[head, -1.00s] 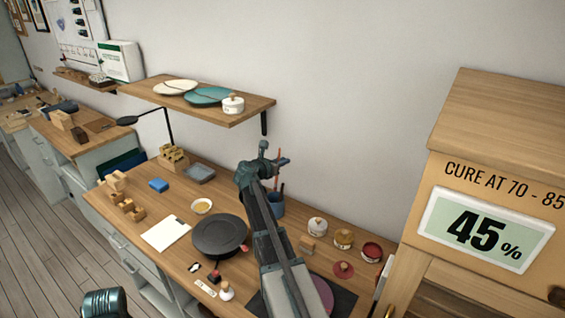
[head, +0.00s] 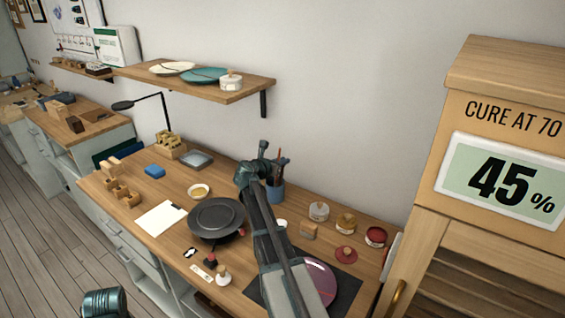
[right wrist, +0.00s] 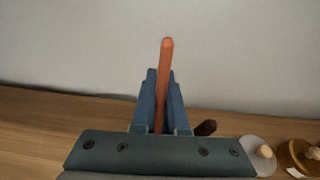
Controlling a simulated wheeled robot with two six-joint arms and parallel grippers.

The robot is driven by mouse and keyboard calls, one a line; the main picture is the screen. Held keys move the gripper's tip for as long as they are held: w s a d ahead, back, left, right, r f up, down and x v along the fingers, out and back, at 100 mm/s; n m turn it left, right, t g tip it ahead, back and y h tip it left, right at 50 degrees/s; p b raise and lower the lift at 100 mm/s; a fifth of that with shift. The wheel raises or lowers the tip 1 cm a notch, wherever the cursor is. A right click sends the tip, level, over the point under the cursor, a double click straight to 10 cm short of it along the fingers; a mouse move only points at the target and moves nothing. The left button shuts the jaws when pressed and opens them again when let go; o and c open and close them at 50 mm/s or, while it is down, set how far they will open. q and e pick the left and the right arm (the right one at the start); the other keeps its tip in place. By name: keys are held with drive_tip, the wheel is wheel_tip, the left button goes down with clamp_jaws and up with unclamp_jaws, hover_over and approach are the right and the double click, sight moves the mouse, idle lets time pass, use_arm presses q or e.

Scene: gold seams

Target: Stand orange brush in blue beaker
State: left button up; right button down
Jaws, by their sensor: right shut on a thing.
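The blue beaker (head: 277,191) stands on the workbench near the wall, partly hidden behind my right gripper and arm. Thin brush handles (head: 281,165) show above its rim. My right gripper (head: 266,158) is beside and in front of the beaker in the head view. In the right wrist view, the gripper (right wrist: 161,105) is shut on the orange brush (right wrist: 166,75), whose handle points up between the fingers. The brush's lower end is hidden, so I cannot tell whether it is inside the beaker.
A black round plate (head: 217,218) lies left of my right arm. Several small jars, including a red one (head: 375,237), stand to the right. A dark mat (head: 345,291) with a purple disc lies in front. A wall shelf (head: 240,91) hangs above, and a wooden cabinet (head: 428,235) stands right.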

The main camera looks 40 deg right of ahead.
drive_tip(key=shift+f, duration=0.45)
drive_tip(key=c, duration=0.9)
unclamp_jaws()
drive_tip(key=shift+o, duration=0.2)
drive_tip(key=p+v, duration=0.4)
drive_tip(key=v, duration=0.9)
drive_tip(key=shift+s+a, duration=0.15)
drive_tip(key=shift+a, duration=0.2)
drive_tip(key=shift+s, duration=0.1)
